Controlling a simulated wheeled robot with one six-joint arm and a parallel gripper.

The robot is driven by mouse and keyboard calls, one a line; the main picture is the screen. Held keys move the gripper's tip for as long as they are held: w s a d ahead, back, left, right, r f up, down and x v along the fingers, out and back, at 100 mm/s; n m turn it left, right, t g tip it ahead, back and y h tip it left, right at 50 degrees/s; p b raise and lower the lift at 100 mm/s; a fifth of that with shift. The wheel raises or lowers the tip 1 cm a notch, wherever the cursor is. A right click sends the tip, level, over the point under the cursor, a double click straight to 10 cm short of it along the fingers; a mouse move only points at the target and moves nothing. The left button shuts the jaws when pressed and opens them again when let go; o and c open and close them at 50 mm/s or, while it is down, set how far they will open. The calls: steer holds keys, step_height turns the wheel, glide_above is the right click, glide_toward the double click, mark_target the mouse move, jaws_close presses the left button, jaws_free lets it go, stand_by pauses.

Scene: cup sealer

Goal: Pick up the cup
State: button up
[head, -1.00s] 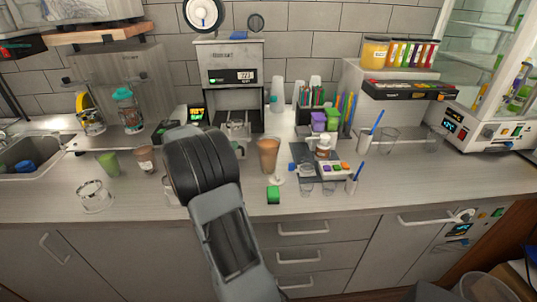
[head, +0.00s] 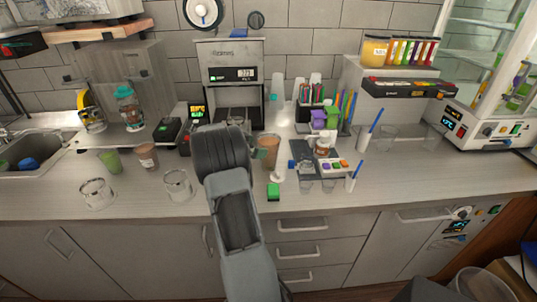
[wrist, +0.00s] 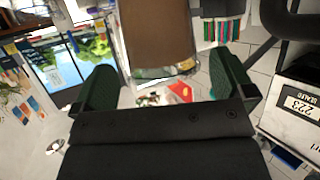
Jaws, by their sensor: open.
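A tall brown cup (head: 269,146) stands upright on the counter in front of the sealer machine (head: 230,65). In the wrist view the cup (wrist: 158,35) shows large at the top, roughly between the lines of the two fingers. My gripper (wrist: 165,88) is open, its dark green fingers spread on either side with nothing clamped. In the head view my dark wrist is just left of the cup and hides much of the gripper. Whether a finger touches the cup cannot be told.
A second brown cup (head: 147,155), a green cup (head: 110,160) and two clear containers (head: 177,184) stand left.

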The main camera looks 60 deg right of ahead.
steer(key=p+x, duration=0.1)
steer(key=x, duration=0.4)
steer(key=shift+s+r, duration=0.1)
steer(key=shift+c, duration=0.3)
steer(key=shift+r, duration=0.1)
steer(key=c, duration=1)
steer(key=shift+o, duration=0.2)
steer(key=shift+r, duration=0.55)
steer(key=s+a+r+b, duration=0.1)
steer(key=s+a+r, duration=0.1)
steer(key=a+r, duration=0.4)
steer(key=s+a+r+b, duration=0.2)
steer(key=a+r, duration=0.3)
steer(key=a, duration=0.2)
steer(key=shift+s+a+r, duration=0.15)
steer(key=shift+s+r, duration=0.2)
steer(key=shift+r, duration=0.05)
